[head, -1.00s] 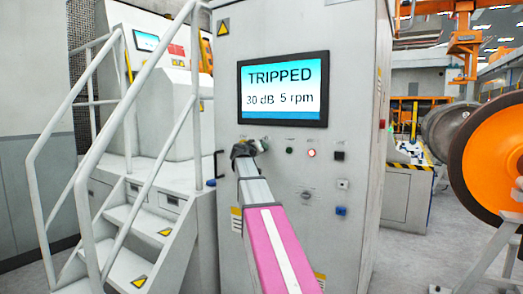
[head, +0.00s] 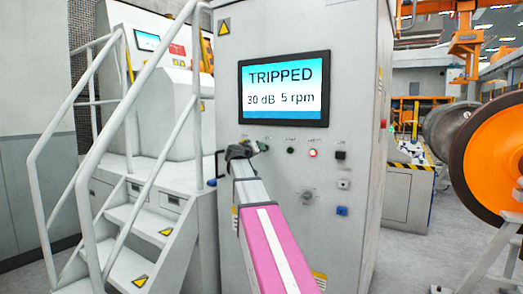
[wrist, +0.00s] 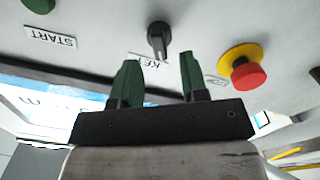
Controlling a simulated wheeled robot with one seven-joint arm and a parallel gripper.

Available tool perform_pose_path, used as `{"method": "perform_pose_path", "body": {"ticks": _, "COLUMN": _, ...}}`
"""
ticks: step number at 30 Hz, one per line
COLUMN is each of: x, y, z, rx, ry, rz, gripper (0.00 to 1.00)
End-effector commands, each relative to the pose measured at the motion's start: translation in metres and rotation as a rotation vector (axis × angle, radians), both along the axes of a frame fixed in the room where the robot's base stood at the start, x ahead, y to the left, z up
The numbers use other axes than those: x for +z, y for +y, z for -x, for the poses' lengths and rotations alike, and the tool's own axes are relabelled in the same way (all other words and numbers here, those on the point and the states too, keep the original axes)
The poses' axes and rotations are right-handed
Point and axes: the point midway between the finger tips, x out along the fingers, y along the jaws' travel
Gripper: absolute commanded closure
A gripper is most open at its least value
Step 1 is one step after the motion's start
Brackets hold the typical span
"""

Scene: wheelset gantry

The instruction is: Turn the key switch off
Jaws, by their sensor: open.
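The key switch is a black knob (wrist: 159,38) above a KEY label on the pale panel in the wrist view, which shows the labels upside down. In the head view it appears as a small dark knob (head: 263,147) just right of my gripper (head: 239,152). In the wrist view my gripper (wrist: 159,60) is open, its two green fingers apart and empty. The knob lies beyond the gap between the fingertips, and they do not appear to touch it. The head view shows the fingers poorly.
A red stop button on a yellow ring (wrist: 246,70) sits close to the right finger in the wrist view. A START label (wrist: 50,37) and green button (wrist: 38,4) are at left. The screen (head: 283,88) reads TRIPPED, 30 dB, 5 rpm. Stair rails (head: 150,110) stand left of the cabinet.

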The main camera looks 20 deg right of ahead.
Motion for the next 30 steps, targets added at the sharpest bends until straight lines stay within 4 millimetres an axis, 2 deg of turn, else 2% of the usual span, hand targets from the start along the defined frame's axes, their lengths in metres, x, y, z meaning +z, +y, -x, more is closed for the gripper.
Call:
{"method": "perform_pose_path", "body": {"ticks": 1, "x": -0.001, "y": 0.01, "z": 0.01, "rx": 0.003, "ry": 0.0, "rz": 0.001, "gripper": 0.6}}
{"method": "perform_pose_path", "body": {"ticks": 6, "x": -0.001, "y": 0.034, "z": 0.028, "rx": 0.002, "ry": 0.0, "rz": 0.0, "gripper": 0.6}}
{"method": "perform_pose_path", "body": {"ticks": 12, "x": -0.001, "y": 0.051, "z": 0.04, "rx": 0.001, "ry": 0.001, "rz": 0.0, "gripper": 0.6}}
{"method": "perform_pose_path", "body": {"ticks": 30, "x": -0.004, "y": 0.055, "z": 0.043, "rx": 0.001, "ry": 0.006, "rz": -0.005, "gripper": 0.6}}
